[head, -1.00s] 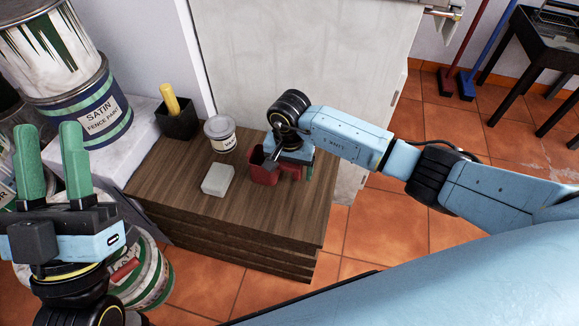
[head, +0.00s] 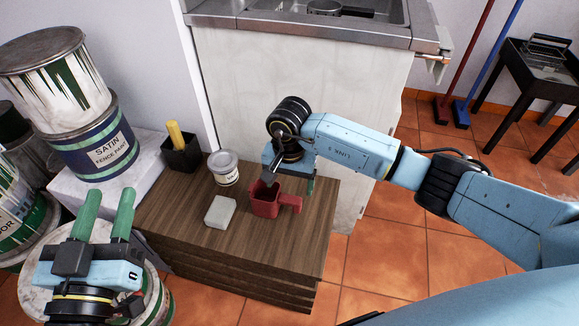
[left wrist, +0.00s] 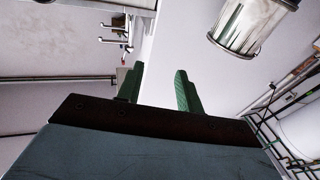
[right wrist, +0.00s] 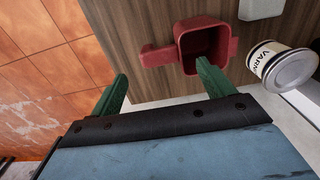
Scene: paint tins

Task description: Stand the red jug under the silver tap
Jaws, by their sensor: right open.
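The red jug (head: 265,201) stands upright on the wooden crate top (head: 185,225), its handle to the right in the head view. My right gripper (head: 290,183) is just behind and above it, open and empty.
A metal sink counter (head: 300,30) stands behind the crate. A white block (head: 220,211), a small tin (head: 224,168) and a black pot with a yellow handle (head: 181,150) are left of the jug. Stacked paint tins (head: 100,140) crowd the left. Open tiled floor lies right.

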